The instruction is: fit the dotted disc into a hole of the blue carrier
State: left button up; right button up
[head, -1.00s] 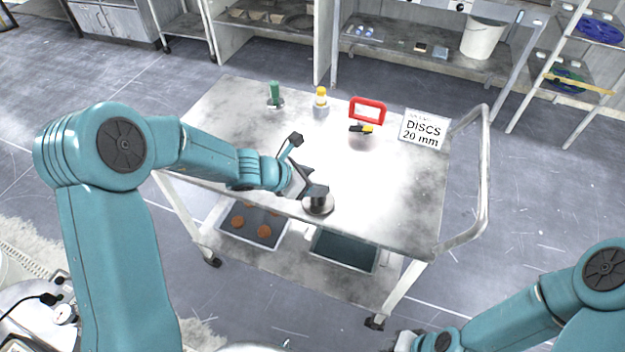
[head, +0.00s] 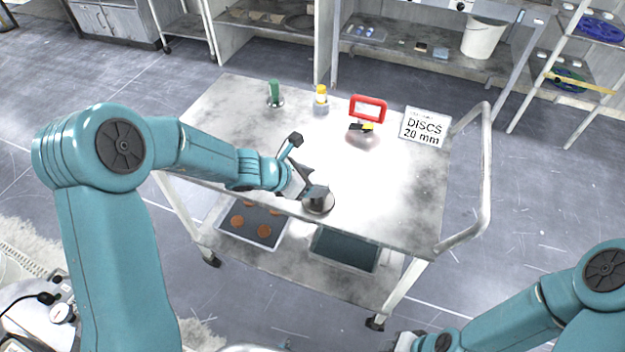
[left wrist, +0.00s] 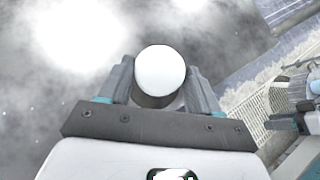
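My left gripper (head: 308,187) is over the front edge of the trolley top, at a grey round-based piece (head: 319,205). In the left wrist view a cylinder with a white round top (left wrist: 160,70) stands between the two fingers (left wrist: 160,85), which lie close along both sides. I cannot tell whether they touch it. No dotted disc can be made out. A blue round piece (head: 600,28) lies on the rack at the far right; whether it is the carrier is too small to tell.
On the trolley top (head: 250,135) stand a green-handled piece (head: 274,92), a yellow-topped bottle (head: 321,100), a red frame (head: 369,109), a black-and-yellow-topped piece (head: 362,137) and a "DISCS 20 mm" sign (head: 424,128). The trolley's middle is mostly clear.

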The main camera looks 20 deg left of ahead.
pick_arm(q)
jog(key=o, duration=0.3)
jog(key=p+v, duration=0.4)
jog(key=v, duration=1.1)
jog(key=s+d+f+m+g, duration=0.2)
jog(key=s+d+f+m, duration=0.2)
jog(key=f+m, duration=0.4)
jog(key=s+d+f+m+g+y, duration=0.1)
jog(key=s+d+f+m+g, duration=0.1)
jog(key=s+d+f+m, duration=0.2)
jog(key=s+d+f+m+g+y, duration=0.1)
jog(key=s+d+f+m+g, duration=0.2)
jog(key=s+f+m, duration=0.6)
jog(key=shift+s+d+f+m, duration=0.1)
jog(key=shift+d+f+m, duration=0.15)
jog(key=shift+f+m, duration=0.55)
jog(key=shift+s+d+f+m, duration=0.1)
jog(key=shift+d+f+m, duration=0.1)
jog(key=shift+f+m, duration=0.6)
jog(key=shift+s+d+f+m, duration=0.1)
jog(key=shift+d+f+m, duration=0.3)
jog(key=shift+m, duration=0.6)
